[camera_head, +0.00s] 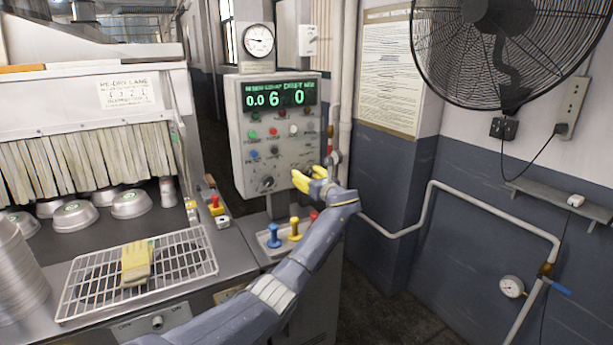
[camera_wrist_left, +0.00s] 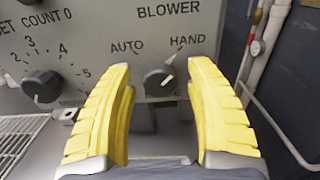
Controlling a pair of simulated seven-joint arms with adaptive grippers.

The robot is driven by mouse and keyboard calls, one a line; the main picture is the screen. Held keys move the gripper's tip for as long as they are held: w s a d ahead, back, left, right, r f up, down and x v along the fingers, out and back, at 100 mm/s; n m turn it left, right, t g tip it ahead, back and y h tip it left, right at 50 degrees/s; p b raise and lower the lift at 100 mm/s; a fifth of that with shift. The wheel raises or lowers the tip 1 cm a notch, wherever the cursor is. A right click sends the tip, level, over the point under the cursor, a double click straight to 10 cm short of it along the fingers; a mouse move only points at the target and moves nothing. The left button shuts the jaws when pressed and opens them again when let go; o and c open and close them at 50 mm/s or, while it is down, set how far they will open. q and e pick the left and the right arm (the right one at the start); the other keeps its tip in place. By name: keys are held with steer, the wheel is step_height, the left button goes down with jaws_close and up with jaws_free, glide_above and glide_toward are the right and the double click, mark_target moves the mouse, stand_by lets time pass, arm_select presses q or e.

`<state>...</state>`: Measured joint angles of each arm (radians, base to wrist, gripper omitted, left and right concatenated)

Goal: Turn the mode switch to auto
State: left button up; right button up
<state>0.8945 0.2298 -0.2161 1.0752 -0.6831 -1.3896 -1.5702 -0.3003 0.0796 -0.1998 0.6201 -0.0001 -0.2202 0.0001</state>
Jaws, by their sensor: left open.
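The mode switch (camera_wrist_left: 157,82) is a grey rotary knob under the word BLOWER on the panel, with AUTO to its upper left and HAND to its upper right. Its pointer leans up and right, towards HAND. My left gripper (camera_wrist_left: 160,68) has yellow fingers, open on either side of the knob, with gaps on both sides. In the head view, my left gripper (camera_head: 309,177) is at the lower right of the control panel (camera_head: 247,165) and mostly hides the switch. My right gripper is in neither view.
Another knob (camera_wrist_left: 42,86), with numbers around it, is left of the switch. Below the panel, blue, yellow and red levers (camera_head: 294,229) stand near my left arm. A pipe (camera_head: 428,200) runs along the right wall.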

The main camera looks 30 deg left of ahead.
arm_select(q)
steer(key=shift+o, duration=0.3)
jaws_close()
stand_by(0.3)
